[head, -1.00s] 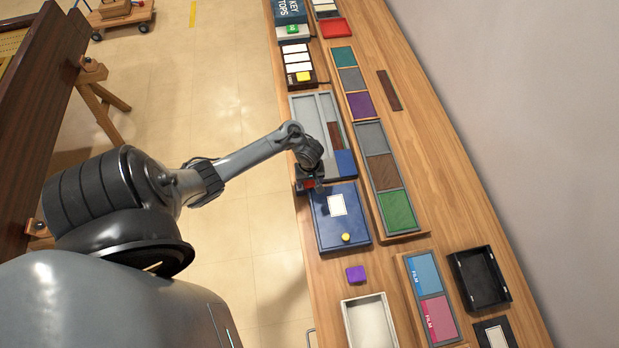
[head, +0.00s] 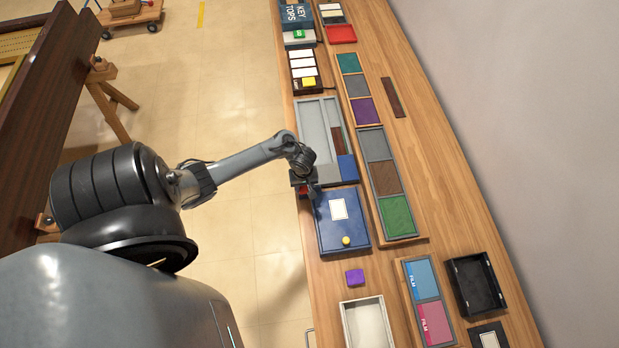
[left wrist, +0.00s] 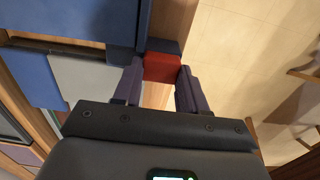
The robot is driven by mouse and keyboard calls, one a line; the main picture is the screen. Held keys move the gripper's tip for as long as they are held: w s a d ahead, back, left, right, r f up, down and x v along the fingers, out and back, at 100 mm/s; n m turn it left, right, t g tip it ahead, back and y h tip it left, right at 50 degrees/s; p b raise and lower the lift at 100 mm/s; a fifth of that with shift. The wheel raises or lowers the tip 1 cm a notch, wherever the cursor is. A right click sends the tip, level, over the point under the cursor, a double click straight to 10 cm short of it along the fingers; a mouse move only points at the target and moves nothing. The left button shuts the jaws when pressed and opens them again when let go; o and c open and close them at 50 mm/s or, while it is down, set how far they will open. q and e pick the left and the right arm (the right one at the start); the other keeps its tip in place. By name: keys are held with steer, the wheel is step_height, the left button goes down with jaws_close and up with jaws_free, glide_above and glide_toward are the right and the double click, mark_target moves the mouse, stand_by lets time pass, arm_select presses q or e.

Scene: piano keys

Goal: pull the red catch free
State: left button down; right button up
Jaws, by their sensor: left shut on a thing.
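The red catch (left wrist: 161,67) sits between the fingertips of my left gripper (left wrist: 160,82) in the left wrist view, beside a blue box. In the head view the catch (head: 303,190) is a small red patch, mostly hidden by my left gripper (head: 307,188). The gripper is shut on the catch at the box's upper left corner. The blue box (head: 328,224) has a white label and a yellow knob, and its lid looks closed. I cannot tell whether the catch still touches the box. My right gripper is not in view.
A grey tray (head: 312,123) with brown and blue pieces lies just above the blue box. A long tray with grey, brown and green panels (head: 397,215) is to its right. A purple block (head: 355,277) and an open white box (head: 347,320) lie below.

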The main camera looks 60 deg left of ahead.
mark_target(303, 188)
arm_select(q)
steer(key=shift+s, duration=0.1)
steer(key=c, duration=1)
jaws_free()
steer(key=o, duration=0.4)
steer(key=shift+s+a, duration=0.1)
steer(key=shift+s, duration=0.1)
steer(key=shift+w, duration=0.1)
steer(key=shift+r, duration=0.5)
step_height(303, 188, up, 10)
steer(key=p, duration=0.5)
